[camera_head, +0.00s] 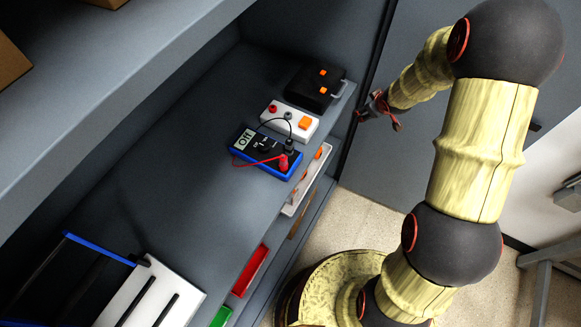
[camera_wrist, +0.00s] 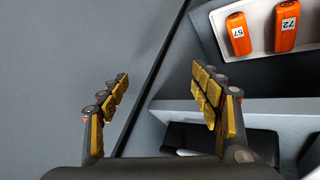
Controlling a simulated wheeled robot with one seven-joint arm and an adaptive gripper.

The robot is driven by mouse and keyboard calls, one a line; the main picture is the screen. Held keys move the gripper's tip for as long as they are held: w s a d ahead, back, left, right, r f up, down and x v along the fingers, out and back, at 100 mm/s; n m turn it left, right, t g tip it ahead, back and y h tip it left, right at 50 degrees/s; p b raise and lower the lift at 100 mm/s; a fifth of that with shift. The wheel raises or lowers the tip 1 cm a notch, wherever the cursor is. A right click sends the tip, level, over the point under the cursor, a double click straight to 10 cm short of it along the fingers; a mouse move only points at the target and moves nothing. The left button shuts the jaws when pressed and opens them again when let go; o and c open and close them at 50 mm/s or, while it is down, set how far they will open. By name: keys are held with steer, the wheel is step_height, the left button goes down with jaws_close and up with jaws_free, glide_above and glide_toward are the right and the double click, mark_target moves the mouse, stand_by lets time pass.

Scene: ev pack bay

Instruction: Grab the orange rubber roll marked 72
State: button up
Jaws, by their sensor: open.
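The orange rubber roll marked 72 (camera_wrist: 288,25) lies in a light-walled tray (camera_wrist: 203,22) at the upper right of the wrist view. A second orange roll marked 57 (camera_wrist: 238,34) lies beside it on the left, apart from it. In the head view, orange pieces show in a white tray (camera_head: 300,205) below the shelf edge; their labels cannot be read there. My gripper (camera_wrist: 161,88) is open and empty, left of and below the tray in the wrist view. In the head view my gripper (camera_head: 381,106) is beside the shelf's far end, apart from the tray.
The shelf above the tray holds a blue multimeter (camera_head: 265,152) with leads, a white box with an orange button (camera_head: 290,121) and a black case (camera_head: 314,88). A red bin (camera_head: 250,271) and a green bin (camera_head: 221,317) sit lower. Open floor (camera_head: 367,220) lies beside the shelves.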

step_height(320, 180, down, 11)
steer(key=w+a+n+y, duration=0.2)
steer(key=n+y, duration=0.3)
steer(key=y, duration=0.7)
glide_toward(305, 178)
step_height(305, 178, up, 2)
steer(key=a, duration=0.2)
steer(key=shift+w+a+f+t, duration=0.35)
steer(key=shift+w+a+t, duration=0.05)
steer(key=shift+w+a, duration=0.4)
steer(key=b+x, duration=0.1)
steer(key=x, duration=0.4)
steer(key=shift+w+a+f+b, duration=0.1)
steer(key=shift+w+b, duration=0.2)
steer(key=shift+b, duration=0.05)
steer(key=shift+c, duration=0.5)
steer(key=c, duration=1.3)
